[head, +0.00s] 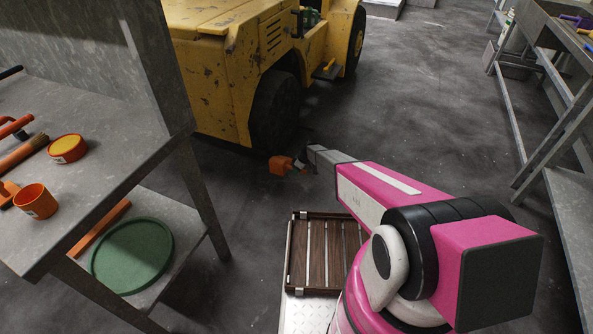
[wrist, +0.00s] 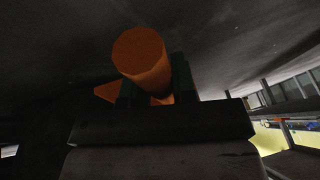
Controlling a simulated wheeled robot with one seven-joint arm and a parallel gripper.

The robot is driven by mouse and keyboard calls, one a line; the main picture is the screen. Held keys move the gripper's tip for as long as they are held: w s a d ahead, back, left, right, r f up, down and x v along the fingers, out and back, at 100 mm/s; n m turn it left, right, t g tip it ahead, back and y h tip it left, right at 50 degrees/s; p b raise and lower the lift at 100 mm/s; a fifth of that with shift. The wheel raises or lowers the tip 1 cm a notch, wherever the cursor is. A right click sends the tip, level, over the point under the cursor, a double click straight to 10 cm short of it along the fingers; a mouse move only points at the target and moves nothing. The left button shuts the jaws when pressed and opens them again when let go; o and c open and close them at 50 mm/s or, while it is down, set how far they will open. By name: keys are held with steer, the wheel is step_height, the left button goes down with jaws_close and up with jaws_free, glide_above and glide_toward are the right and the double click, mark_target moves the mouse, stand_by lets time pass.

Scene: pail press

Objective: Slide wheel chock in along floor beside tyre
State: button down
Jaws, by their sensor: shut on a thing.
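The orange wheel chock (head: 279,165) is held just above or at the floor near the front tyre (head: 275,112) of the yellow vehicle. I cannot tell whether it touches the floor or the tyre. My gripper (head: 297,164) is shut on it, reaching in from the right. In the wrist view, a round-ended orange part of the chock (wrist: 142,52) sits between the dark fingers of my gripper (wrist: 155,88). An orange corner shows behind the left finger. The chock's far side is hidden.
The yellow vehicle (head: 225,75) stands at the back. A grey bench (head: 110,185) with orange pots and a green round lid (head: 132,255) is at left. A slatted wooden tray (head: 318,250) is below my arm. Open floor (head: 420,100) lies to the right, before a shelf rack (head: 560,105).

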steer(key=shift+w+a+f, duration=0.1)
steer(key=shift+a+f, duration=0.2)
steer(key=shift+f, duration=0.95)
steer(key=shift+w+a+f, duration=0.15)
steer(key=shift+a+f, duration=0.1)
steer(key=shift+f, duration=1)
steer(key=shift+w+a+f, duration=0.1)
steer(key=shift+a+f, duration=0.2)
steer(key=shift+f, duration=0.95)
steer(key=shift+a+f, duration=0.15)
steer(key=shift+a, duration=0.05)
steer(key=shift+w+a+f, duration=0.1)
steer(key=shift+w+a, duration=0.55)
steer(key=shift+a, duration=1.15)
steer(key=shift+w+a, duration=0.7)
steer(key=shift+a, duration=1.05)
steer(key=shift+w+a+f, duration=0.1)
steer(key=shift+w+a, duration=0.55)
steer(key=shift+a, duration=1.15)
steer(key=shift+f, duration=0.35)
steer(key=c, duration=0.8)
jaws_free()
steer(key=shift+c, duration=0.2)
steer(key=shift+f, duration=0.1)
